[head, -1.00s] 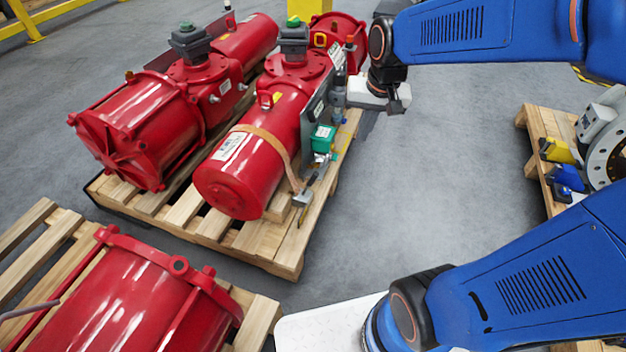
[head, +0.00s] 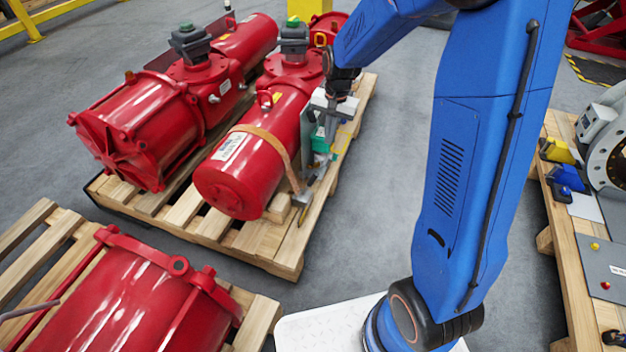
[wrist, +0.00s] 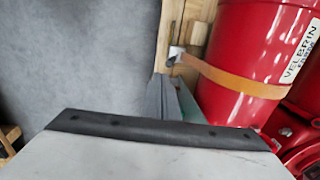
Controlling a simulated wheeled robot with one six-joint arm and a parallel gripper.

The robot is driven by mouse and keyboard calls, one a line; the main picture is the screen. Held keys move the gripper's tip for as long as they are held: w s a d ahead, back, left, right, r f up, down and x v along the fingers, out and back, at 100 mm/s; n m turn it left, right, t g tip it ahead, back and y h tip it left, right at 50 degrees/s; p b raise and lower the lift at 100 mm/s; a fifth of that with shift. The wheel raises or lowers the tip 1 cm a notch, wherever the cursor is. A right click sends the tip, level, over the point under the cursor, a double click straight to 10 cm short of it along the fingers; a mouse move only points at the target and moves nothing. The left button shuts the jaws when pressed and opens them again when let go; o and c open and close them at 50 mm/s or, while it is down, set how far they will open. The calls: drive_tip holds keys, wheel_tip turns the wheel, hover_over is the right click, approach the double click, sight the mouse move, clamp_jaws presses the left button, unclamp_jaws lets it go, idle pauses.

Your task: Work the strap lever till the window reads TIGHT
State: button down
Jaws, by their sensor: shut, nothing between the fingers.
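An orange-brown strap (head: 272,145) runs over the front red cylinder (head: 240,178) and down to a small metal ratchet with its lever (head: 303,199) at the pallet's right edge. In the wrist view the strap (wrist: 235,82) ends at the ratchet (wrist: 176,54), beyond my fingers. My gripper (head: 329,130) is shut and empty, beside the cylinder's right side, above and behind the ratchet and apart from it. Its grey fingers (wrist: 168,92) also show in the wrist view. I cannot make out a window or any reading; the lever's exact pose is too small to tell.
A second red actuator (head: 135,135) lies left on the same wooden pallet (head: 270,258). Another red unit (head: 130,300) is at front left.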

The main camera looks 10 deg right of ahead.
drive_tip(key=w+a+f+m, duration=0.1)
drive_tip(key=w+f, duration=0.2)
drive_tip(key=f, duration=0.5)
drive_tip(key=w+a+f+m+g, duration=0.1)
drive_tip(key=w+f, duration=0.3)
drive_tip(key=f, duration=0.3)
drive_tip(key=shift+w+a+f+m, duration=0.15)
drive_tip(key=shift+a+f+m, duration=0.15)
drive_tip(key=shift+a+f, duration=0.1)
drive_tip(key=shift+f, duration=0.1)
